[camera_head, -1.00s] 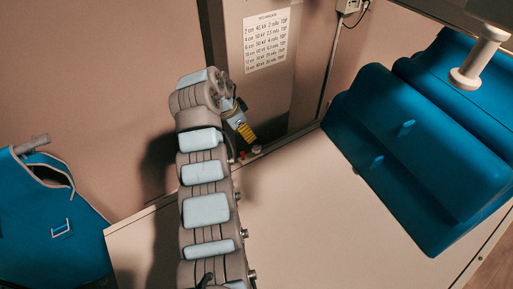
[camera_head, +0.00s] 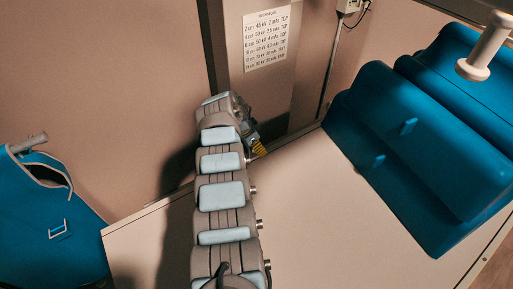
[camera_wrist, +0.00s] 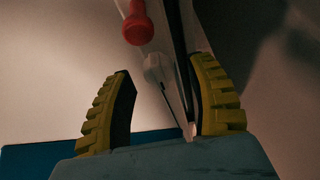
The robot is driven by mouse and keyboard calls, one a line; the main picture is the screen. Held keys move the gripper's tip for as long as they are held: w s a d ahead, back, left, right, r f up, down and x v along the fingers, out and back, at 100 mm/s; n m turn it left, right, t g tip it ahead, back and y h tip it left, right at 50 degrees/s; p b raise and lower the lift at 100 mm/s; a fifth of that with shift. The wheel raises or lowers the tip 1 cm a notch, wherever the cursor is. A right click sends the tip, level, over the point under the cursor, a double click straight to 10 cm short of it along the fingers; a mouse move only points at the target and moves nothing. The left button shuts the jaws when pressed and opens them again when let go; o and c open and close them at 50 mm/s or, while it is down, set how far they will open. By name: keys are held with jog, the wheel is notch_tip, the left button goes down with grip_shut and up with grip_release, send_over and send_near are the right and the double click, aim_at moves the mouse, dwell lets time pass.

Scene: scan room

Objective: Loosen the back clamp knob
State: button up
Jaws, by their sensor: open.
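In the wrist view, a red knob (camera_wrist: 138,27) and a pale, faceted knob (camera_wrist: 155,68) sit by a narrow upright with a dark slot. I cannot tell for certain which is the back clamp knob. My gripper (camera_wrist: 163,66) is open, with its yellow ribbed fingers apart. The pale knob lies in line with the gap between the fingertips; the red knob is beyond it. I see no contact. In the head view, my gripper (camera_head: 258,147) is at the foot of the grey column (camera_head: 275,95), partly behind my arm, and both knobs are hidden there.
The pale tabletop (camera_head: 310,215) is clear right of my arm. Blue cushions (camera_head: 415,150) stand on its right side. A blue apron (camera_head: 50,220) hangs at the left. A printed chart (camera_head: 266,38) is on the column. A pale handle (camera_head: 485,50) juts in at upper right.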

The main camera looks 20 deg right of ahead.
jog(key=shift+d+f, duration=0.1)
jog(key=shift+f, duration=0.25)
grip_shut()
